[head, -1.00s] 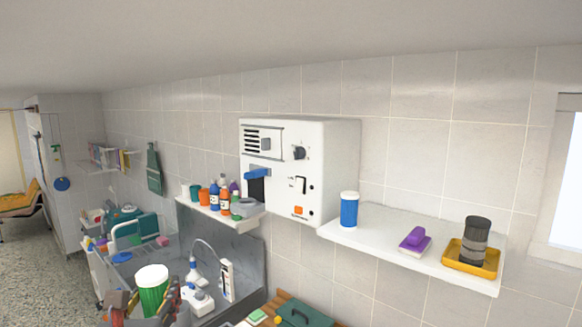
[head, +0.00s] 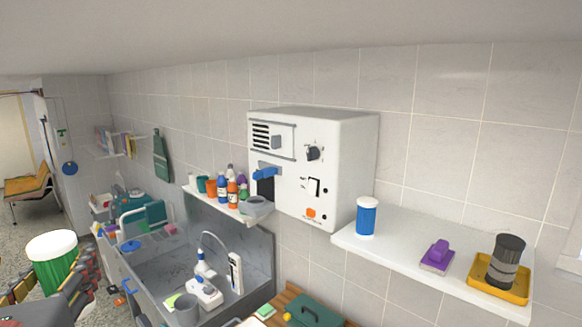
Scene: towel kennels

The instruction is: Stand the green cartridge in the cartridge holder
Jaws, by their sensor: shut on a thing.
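The green cartridge (head: 57,274) has a white lid and shows at the lower left of the head view. It looks roughly upright. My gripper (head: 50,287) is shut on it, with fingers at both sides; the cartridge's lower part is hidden. No cartridge holder is plain to see. A small grey open vessel (head: 256,207) sits at the right end of the small bottle shelf, but I cannot tell whether it is the holder. The cartridge is far to the left of that shelf, nearer to me.
The right wall shelf (head: 400,250) bears a blue white-lidded canister (head: 366,217), a purple block (head: 437,256) and a yellow tray (head: 499,291) with a dark cylinder. A white wall unit (head: 340,150) stands out between the shelves.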

